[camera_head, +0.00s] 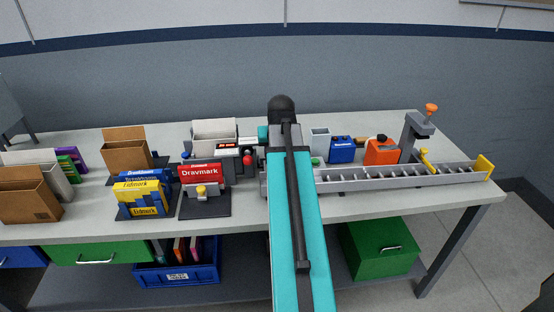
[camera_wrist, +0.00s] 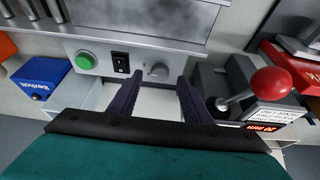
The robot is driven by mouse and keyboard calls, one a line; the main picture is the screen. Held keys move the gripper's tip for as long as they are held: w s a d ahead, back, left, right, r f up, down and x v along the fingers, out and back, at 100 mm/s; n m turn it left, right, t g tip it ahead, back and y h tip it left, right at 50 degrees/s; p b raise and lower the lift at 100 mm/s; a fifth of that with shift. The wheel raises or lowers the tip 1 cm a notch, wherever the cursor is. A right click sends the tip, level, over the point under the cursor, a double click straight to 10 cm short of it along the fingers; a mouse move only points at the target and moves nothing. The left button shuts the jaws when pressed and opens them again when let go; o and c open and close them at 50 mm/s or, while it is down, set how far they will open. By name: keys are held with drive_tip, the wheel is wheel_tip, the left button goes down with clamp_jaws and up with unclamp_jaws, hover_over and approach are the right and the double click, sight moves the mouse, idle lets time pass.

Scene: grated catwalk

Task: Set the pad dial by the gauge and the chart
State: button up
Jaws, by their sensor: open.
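In the wrist view a grey round knob (camera_wrist: 158,72) sits on a light panel, beside a black rocker switch (camera_wrist: 120,63) and a green button (camera_wrist: 86,60). It may be the pad dial; I cannot read its setting. My gripper (camera_wrist: 158,86) is open, its two dark fingers apart with the knob between and just beyond their tips. I cannot tell if they touch the panel. A small red lit display (camera_wrist: 264,128) shows at the right, too small to read surely; it also shows in the head view (camera_head: 227,146). I cannot make out a chart or gauge.
A red ball lever (camera_wrist: 270,82) stands close right of my fingers. A blue box (camera_wrist: 42,78) is at the left. In the head view, Dravmark (camera_head: 199,173) and Lidmark boxes (camera_head: 141,197), and a grey slotted rail (camera_head: 400,178), share the bench (camera_head: 340,204).

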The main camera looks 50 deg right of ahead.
drive_tip(key=b+v, duration=0.1)
drive_tip(key=v, duration=1)
drive_tip(key=shift+r, duration=0.15)
idle(0.6)
